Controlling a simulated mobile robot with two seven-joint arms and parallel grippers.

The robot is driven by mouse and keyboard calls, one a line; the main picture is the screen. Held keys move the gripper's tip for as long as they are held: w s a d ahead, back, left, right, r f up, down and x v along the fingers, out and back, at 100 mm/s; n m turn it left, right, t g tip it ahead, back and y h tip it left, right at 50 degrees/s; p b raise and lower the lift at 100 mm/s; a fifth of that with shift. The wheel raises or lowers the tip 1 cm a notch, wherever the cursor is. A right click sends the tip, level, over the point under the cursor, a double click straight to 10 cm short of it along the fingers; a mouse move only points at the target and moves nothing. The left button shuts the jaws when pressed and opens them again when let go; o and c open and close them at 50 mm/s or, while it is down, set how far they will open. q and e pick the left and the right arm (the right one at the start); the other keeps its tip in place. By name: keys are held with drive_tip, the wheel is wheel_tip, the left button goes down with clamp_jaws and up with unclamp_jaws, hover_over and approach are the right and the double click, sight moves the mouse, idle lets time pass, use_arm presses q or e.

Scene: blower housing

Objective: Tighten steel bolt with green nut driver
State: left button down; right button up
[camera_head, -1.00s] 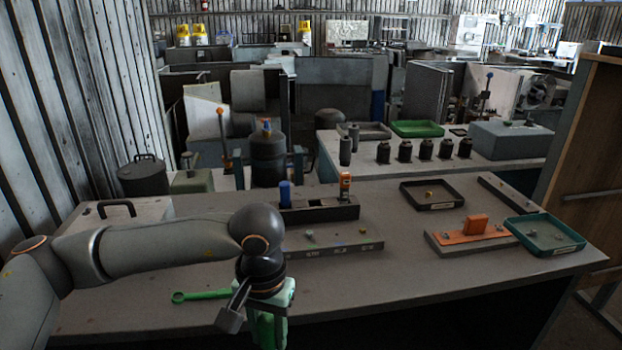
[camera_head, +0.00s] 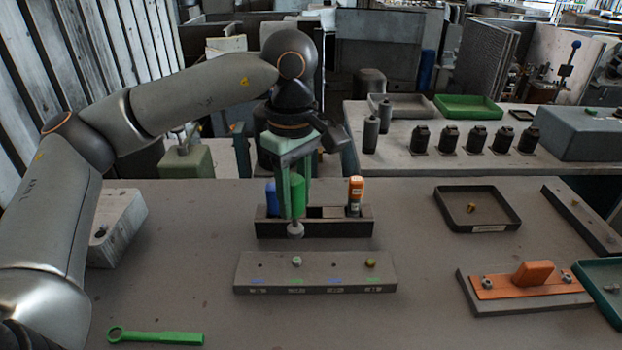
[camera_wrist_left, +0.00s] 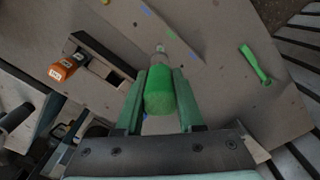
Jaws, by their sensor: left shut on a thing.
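My left gripper (camera_head: 293,203) is shut on the green nut driver (camera_head: 298,194). It holds the driver upright, with the grey socket (camera_head: 295,230) pointing down. The steel bolt (camera_head: 297,261), a small silver head, sits in the long grey block (camera_head: 315,282), at the second position from the left. The socket is above the bolt, with a visible gap between them. In the left wrist view the green handle (camera_wrist_left: 160,98) lies between both fingers, and the socket lines up close to the bolt. My right gripper is not in view.
Behind the block, a dark rack (camera_head: 330,228) holds a blue driver (camera_head: 271,200) and an orange driver (camera_head: 356,190). A brass-coloured bolt (camera_head: 370,263) sits in the block's right part. A green wrench (camera_head: 155,338) lies front left. An orange part (camera_head: 535,275) and dark tray (camera_head: 478,222) are right.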

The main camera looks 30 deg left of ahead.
sight(295, 228)
use_arm(q)
drive_tip(key=shift+w, duration=0.1)
drive_tip(key=shift+s+f+b, duration=0.2)
drive_tip(key=shift+f+b, duration=0.4)
drive_tip(key=shift+f, duration=0.05)
drive_tip(key=shift+f+b, duration=0.3)
drive_tip(key=shift+f, duration=0.1)
wheel_tip(295, 228, down, 2)
drive_tip(key=shift+f+b, duration=0.2)
drive_tip(key=shift+b, duration=0.7)
drive_tip(key=shift+f+b, duration=0.4)
drive_tip(key=shift+f, duration=0.1)
drive_tip(key=shift+w+f, duration=0.1)
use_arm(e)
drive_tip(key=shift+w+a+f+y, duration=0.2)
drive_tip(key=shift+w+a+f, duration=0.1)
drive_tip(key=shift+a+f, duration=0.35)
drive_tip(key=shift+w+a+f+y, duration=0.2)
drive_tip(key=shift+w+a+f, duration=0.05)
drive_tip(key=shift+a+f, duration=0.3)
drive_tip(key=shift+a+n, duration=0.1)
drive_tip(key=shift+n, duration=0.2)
